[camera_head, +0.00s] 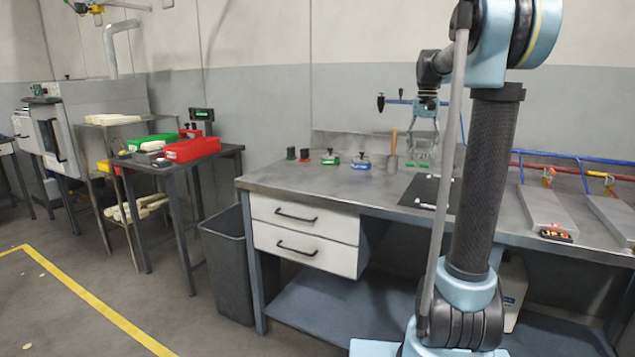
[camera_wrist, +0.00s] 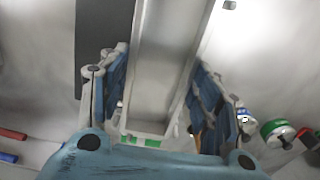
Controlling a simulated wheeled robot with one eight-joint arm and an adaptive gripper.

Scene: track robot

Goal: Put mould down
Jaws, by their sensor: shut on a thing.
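The mould (camera_wrist: 165,65) is a long grey metal channel with raised side walls and green marks at its near end in the wrist view. My gripper (camera_wrist: 160,100) has its blue-padded fingers on both sides of it and is shut on it. In the head view my gripper (camera_head: 424,125) points down over the back of the steel bench (camera_head: 290,180). The mould is small there, between the fingers, and partly behind my arm. I cannot tell the exact gap between it and the bench.
A dark mat (camera_head: 420,191) lies on the bench, partly hidden by my arm. Left of the gripper stand a trowel-like tool (camera_head: 391,160), a blue-banded pot (camera_head: 361,163) and a green-banded pot (camera_head: 330,158). Metal trays (camera_head: 548,208) lie at the right. The bench's front left is clear.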

